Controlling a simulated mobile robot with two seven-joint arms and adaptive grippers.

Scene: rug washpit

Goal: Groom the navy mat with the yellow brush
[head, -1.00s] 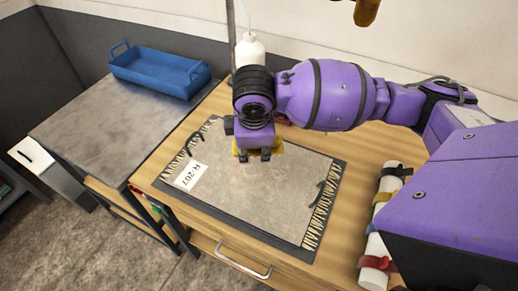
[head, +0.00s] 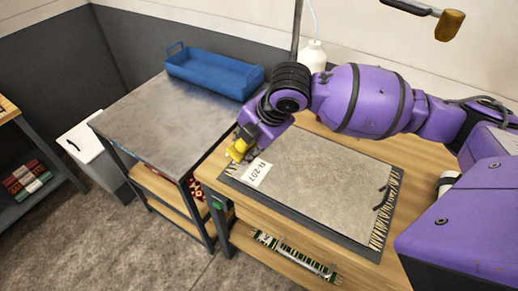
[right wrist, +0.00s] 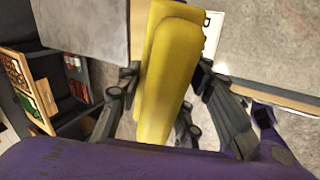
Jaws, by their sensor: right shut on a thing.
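The mat (head: 330,180) lies flat on the wooden bench. It looks grey with a dark border, and has pale fringe at its left and right ends. A white label (head: 257,172) reading R-207 is near its left end. My right gripper (head: 244,141) is shut on the yellow brush (head: 238,152), at the mat's left edge. The brush also fills the middle of the right wrist view (right wrist: 168,75), between the two fingers. I cannot tell whether the brush touches the mat or is above it; its underside is hidden. My left gripper is not in view.
A grey-topped table (head: 165,118) with a blue tray (head: 210,75) stands left of the bench (head: 300,215). A white bottle (head: 313,56) is behind the mat. A wooden mallet (head: 449,25) hangs at upper right. A shelf with stacked items (head: 28,180) is at far left.

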